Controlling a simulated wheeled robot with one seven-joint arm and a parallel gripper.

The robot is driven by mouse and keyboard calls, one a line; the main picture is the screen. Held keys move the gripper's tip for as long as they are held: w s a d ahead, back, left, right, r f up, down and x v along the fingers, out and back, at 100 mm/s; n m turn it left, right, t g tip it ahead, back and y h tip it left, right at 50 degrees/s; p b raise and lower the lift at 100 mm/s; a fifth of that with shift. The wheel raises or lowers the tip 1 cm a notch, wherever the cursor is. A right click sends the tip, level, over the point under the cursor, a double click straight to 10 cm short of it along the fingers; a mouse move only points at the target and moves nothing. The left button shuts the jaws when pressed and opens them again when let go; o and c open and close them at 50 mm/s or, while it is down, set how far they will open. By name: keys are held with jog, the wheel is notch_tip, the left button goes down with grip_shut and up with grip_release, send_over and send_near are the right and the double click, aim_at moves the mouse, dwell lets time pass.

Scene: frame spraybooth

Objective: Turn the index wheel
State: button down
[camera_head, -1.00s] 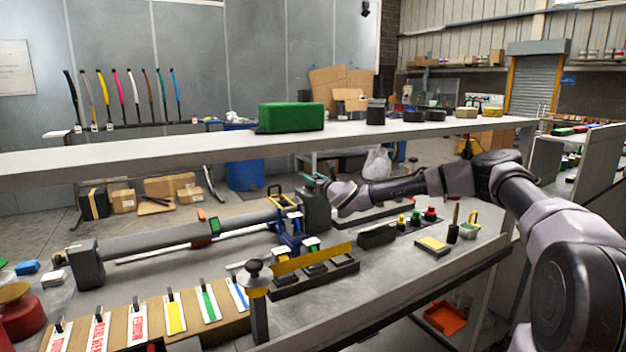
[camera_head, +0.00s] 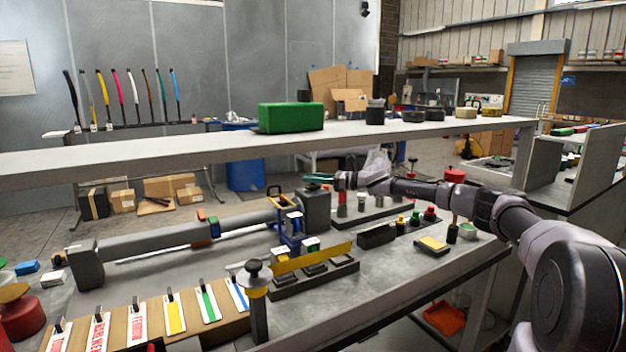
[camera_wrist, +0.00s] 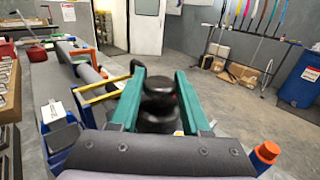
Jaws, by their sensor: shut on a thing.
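A round black stacked knob (camera_wrist: 158,95), which I take to be the index wheel, stands between the two green fingers of my gripper (camera_wrist: 157,85) in the wrist view. My gripper is shut on it; the fingers lie on either side. In the head view my gripper (camera_head: 318,178) is just above the dark end block (camera_head: 314,208), and the knob cannot be made out. The grey tube (camera_head: 150,240) runs left from this block to another dark block (camera_head: 85,264).
A blue stand with a yellow clamp (camera_head: 290,228) is close beside the end block. A long shelf (camera_head: 200,152) with a green box (camera_head: 291,118) crosses above the bench. Bottles (camera_head: 342,200) and colored buttons (camera_head: 415,217) stand to the right.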

jog(key=shift+w+n+g, duration=0.1)
jog(key=shift+n+g, duration=0.5)
jog(key=shift+g, duration=0.4)
jog(key=shift+n+g, duration=0.3)
jog(key=shift+g, duration=0.1)
jog(key=shift+c, duration=2.1)
grip_release()
jog(key=d, duration=1)
jog(key=shift+d, duration=0.4)
jog(key=shift+o, duration=0.3)
